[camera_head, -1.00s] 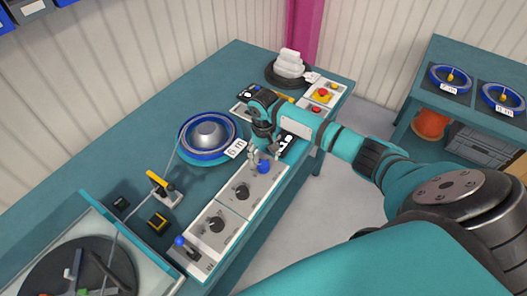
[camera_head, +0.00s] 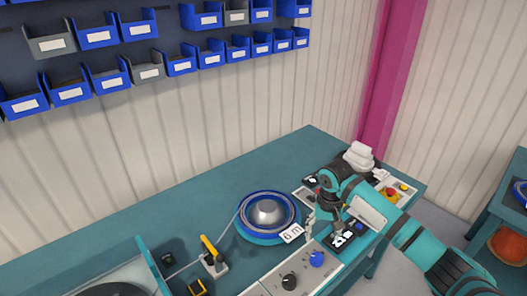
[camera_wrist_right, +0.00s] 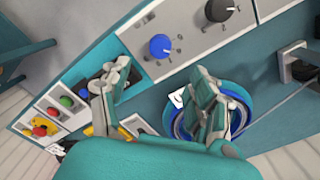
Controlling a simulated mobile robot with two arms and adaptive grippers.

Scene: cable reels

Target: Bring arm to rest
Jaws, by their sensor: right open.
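My right gripper (camera_head: 326,222) is open and empty. It hangs over the front strip of the bench, near the panel with a blue knob (camera_head: 317,258) and a black knob (camera_head: 290,281). In the right wrist view my right gripper (camera_wrist_right: 160,95) has its two fingers spread wide, with nothing between them but bench and panel behind. The blue cable reel (camera_head: 268,212) lies on the bench left of the gripper, and one finger partly hides it in the wrist view (camera_wrist_right: 240,98). A white length tag (camera_head: 292,234) is at the reel's front edge. My left gripper is not in view.
A panel with red and yellow buttons (camera_head: 390,194) and a white stack (camera_head: 358,157) are at the bench's right end. A yellow-handled device (camera_head: 212,255) stands at left. Blue bins (camera_head: 97,35) hang on the wall. A second table (camera_head: 507,200) is at right.

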